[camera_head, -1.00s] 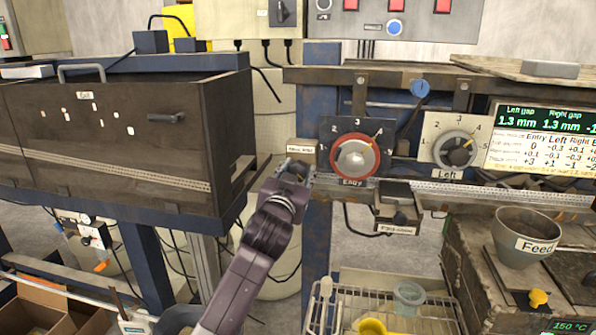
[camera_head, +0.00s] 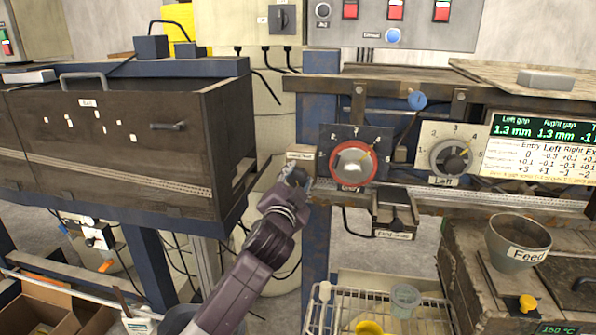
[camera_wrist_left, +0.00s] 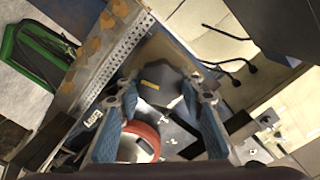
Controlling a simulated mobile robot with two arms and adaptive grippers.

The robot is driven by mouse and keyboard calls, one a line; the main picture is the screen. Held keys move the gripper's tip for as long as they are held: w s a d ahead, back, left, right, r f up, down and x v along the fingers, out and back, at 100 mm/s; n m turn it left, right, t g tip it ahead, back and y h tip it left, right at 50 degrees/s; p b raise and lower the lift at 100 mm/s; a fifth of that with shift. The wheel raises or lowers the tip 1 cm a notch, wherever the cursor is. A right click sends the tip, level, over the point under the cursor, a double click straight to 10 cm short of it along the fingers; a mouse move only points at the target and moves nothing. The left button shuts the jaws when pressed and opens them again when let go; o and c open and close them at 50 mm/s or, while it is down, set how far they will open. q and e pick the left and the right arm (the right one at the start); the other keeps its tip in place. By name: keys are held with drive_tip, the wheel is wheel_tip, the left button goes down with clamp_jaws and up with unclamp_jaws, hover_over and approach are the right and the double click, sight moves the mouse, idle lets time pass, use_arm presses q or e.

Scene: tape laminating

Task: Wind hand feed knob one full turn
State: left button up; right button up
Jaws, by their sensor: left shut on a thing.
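The hand feed knob (camera_wrist_left: 160,85) is dark grey, with a short yellow mark on its face. It sits between the two blue-padded fingers of my left gripper (camera_wrist_left: 165,100) in the left wrist view, and the gripper is shut on it. In the head view my left gripper (camera_head: 296,180) is at the knob, just below a small pale label (camera_head: 300,155) and left of the Entry dial. The knob is mostly hidden by the gripper there. My right gripper is not in view.
The red-ringed Entry dial (camera_head: 353,161) is close on the right, with the Left dial (camera_head: 451,158) further along. A dark box (camera_head: 110,140) with a handle stands on the left. A wire rack (camera_head: 375,305) and a Feed cup (camera_head: 518,243) are lower right.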

use_arm(q)
drive_tip(key=m+p, duration=0.3)
drive_tip(key=m, duration=0.2)
drive_tip(key=shift+m, duration=0.3)
drive_tip(key=m+p, duration=0.2)
drive_tip(key=m, duration=0.2)
drive_tip(key=shift+m, duration=0.3)
drive_tip(key=m+p, duration=0.3)
drive_tip(key=m, duration=0.1)
drive_tip(key=shift+f, duration=0.1)
drive_tip(key=shift+f+m+p, duration=0.2)
drive_tip(key=shift+m+p, duration=1)
drive_tip(key=shift+m, duration=1.3)
drive_tip(key=o, duration=0.9)
drive_tip(key=shift+s, duration=0.1)
